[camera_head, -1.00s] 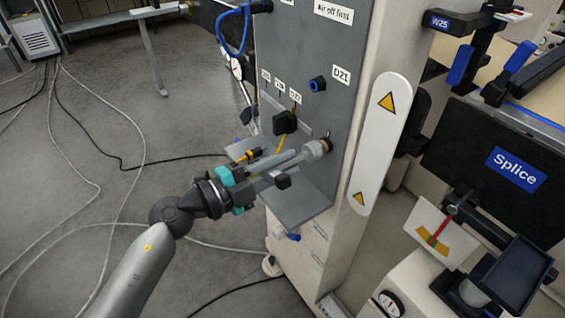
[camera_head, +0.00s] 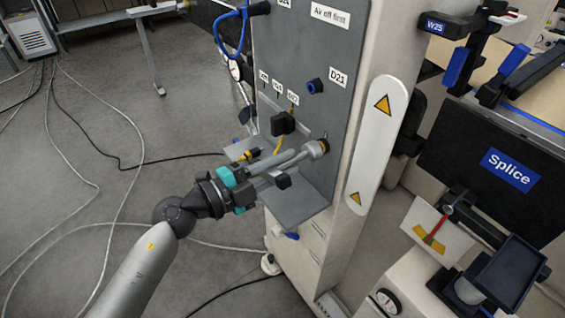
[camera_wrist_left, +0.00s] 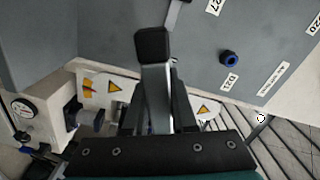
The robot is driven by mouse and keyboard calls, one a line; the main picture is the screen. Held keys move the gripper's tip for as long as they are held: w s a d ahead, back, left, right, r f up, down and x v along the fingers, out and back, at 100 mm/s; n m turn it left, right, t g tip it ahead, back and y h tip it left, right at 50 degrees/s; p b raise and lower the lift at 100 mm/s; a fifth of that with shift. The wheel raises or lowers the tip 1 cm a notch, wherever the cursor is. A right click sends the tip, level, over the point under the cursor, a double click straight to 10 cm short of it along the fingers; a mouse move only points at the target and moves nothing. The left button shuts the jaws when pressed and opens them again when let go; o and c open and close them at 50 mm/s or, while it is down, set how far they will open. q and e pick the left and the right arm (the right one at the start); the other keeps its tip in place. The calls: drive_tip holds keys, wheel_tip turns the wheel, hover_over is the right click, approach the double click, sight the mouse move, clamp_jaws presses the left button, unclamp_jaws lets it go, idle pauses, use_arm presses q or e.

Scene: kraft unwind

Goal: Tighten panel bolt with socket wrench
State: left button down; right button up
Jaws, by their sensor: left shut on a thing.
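The socket wrench (camera_head: 306,154) is a grey metal tool whose round head meets the grey panel (camera_head: 300,60) low on its right side. The panel bolt is hidden behind the wrench head. My left gripper (camera_head: 284,170), with teal and black parts, is shut on the wrench handle and reaches it from the lower left. My right gripper is not in view.
A grey shelf (camera_head: 298,206) juts out below the wrench. A black connector (camera_head: 282,123) with a yellow cable is just above it. A white guard plate (camera_head: 376,145) with warning triangles stands to the right. Cables lie on the open floor at left.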

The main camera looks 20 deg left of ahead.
use_arm(q)
drive_tip(key=shift+w+d+r+p, duration=0.1)
drive_tip(key=shift+w+p, duration=0.05)
drive_tip(key=shift+p, duration=0.25)
idle(0.5)
drive_tip(key=shift+d+m, duration=0.1)
drive_tip(key=shift+m, duration=1.1)
drive_tip(key=shift+b, duration=0.3)
drive_tip(key=shift+m, duration=1.2)
